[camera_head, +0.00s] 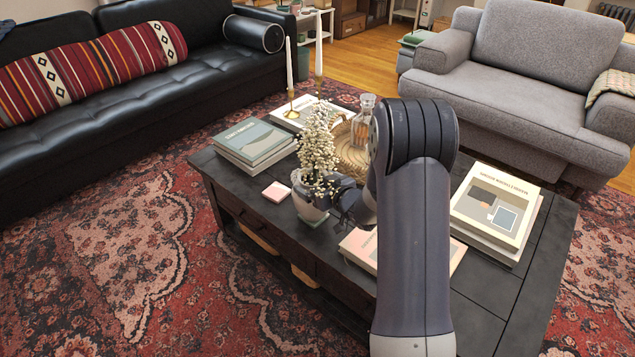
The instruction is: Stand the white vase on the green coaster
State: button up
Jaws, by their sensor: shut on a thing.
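The white vase (307,208) holds a tall bunch of small cream-white blossoms. It is upright near the front edge of the dark coffee table (232,186). My gripper (328,190) reaches in from the right and is shut on the vase near its upper part. I cannot tell whether the vase's base touches the tabletop. A small pale pink square (276,191), like a coaster, lies just left of the vase.
Stacked books stand at the table's left (254,142) and right (495,205). A pinkish book (358,245) lies right of the vase. Behind are a woven tray (348,155), a glass decanter (362,122) and candlesticks (291,108). Bare tabletop shows around the pink square.

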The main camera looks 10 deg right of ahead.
jog(key=shift+w, duration=0.1)
jog(key=o, duration=1.7)
jog(key=shift+f, duration=0.1)
jog(key=shift+r, duration=0.2)
jog(key=p+v, duration=0.2)
jog(key=v, duration=1)
